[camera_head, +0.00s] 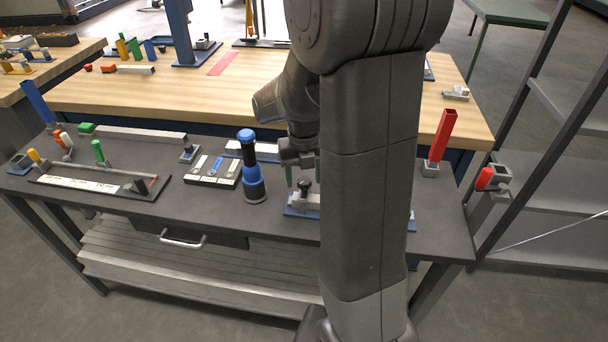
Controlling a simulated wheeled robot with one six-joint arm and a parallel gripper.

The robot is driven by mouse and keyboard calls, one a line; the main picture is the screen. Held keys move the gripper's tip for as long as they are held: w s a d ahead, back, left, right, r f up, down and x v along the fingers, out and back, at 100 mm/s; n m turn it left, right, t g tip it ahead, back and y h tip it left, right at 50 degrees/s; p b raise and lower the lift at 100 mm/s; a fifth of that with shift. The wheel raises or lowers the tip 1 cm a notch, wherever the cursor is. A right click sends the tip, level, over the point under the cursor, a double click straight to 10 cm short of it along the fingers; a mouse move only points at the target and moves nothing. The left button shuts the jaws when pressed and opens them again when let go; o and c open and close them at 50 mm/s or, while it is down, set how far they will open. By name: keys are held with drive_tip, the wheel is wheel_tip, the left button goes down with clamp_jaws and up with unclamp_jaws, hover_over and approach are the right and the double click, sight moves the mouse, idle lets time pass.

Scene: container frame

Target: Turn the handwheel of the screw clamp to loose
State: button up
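A small grey device with a dark upright top (304,187) stands on a blue base plate (294,211) on the dark workbench. It looks like the screw clamp with its handwheel, but it is small and partly hidden by my arm. My gripper (304,180) points down right above it. Its two greenish fingers are apart, one to each side of the dark top. I see a gap between them and the top, and cannot tell if either finger touches it.
A blue and black upright cylinder (251,170) stands close to the left of the clamp. A panel with light strips (213,170) lies further left. A red upright handle (441,135) stands at the right. My arm hides the bench right of the clamp.

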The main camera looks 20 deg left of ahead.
sight(304, 180)
drive_tip(key=shift+r, duration=0.1)
wheel_tip(304, 180, up, 14)
drive_tip(key=shift+f, duration=0.2)
idle(0.3)
drive_tip(key=shift+c, duration=0.2)
